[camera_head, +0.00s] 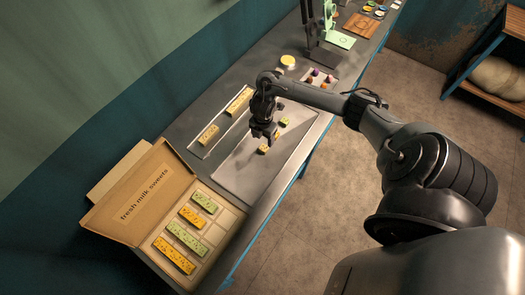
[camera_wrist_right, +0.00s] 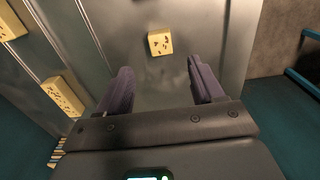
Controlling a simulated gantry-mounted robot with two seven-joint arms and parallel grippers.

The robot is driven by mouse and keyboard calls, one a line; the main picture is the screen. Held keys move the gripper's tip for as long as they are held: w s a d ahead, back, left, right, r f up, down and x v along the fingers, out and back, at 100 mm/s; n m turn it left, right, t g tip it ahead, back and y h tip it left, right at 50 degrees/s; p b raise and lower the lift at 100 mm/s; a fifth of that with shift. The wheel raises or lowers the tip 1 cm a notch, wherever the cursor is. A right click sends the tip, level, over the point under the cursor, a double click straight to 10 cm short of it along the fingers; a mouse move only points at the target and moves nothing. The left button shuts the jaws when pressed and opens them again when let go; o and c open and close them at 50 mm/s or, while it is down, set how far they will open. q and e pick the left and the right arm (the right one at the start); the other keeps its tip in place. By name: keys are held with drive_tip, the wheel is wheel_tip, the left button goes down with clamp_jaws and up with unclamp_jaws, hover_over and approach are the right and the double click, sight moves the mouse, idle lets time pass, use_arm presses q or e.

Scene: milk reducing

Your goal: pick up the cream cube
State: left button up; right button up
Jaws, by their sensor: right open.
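The cream cube (camera_wrist_right: 160,43) shows in the right wrist view as a small pale yellow block with dark specks, lying on a metal tray (camera_wrist_right: 185,80). It lies beyond my right gripper (camera_wrist_right: 160,82), roughly between the lines of the two fingers and apart from them. The gripper is open and empty. In the head view my right gripper (camera_head: 267,141) is over the tray (camera_head: 245,172), with a small cream cube (camera_head: 263,149) just below it, partly hidden by the fingers. My left gripper is not in view.
Longer cream bars (camera_head: 209,135) lie on a narrow tray to the left. An open sweets box (camera_head: 215,236) with green and orange bars stands at the near end. Small dark sweets (camera_head: 316,74) lie farther back.

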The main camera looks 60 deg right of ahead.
sight(264, 147)
drive_tip(key=shift+s+d+f, duration=0.1)
drive_tip(key=shift+f, duration=1.85)
drive_tip(key=shift+s+d+f, duration=0.1)
drive_tip(key=shift+f, duration=1.85)
drive_tip(key=c, duration=1.1)
drive_tip(key=shift+w+r, duration=0.1)
drive_tip(key=shift+r, duration=0.05)
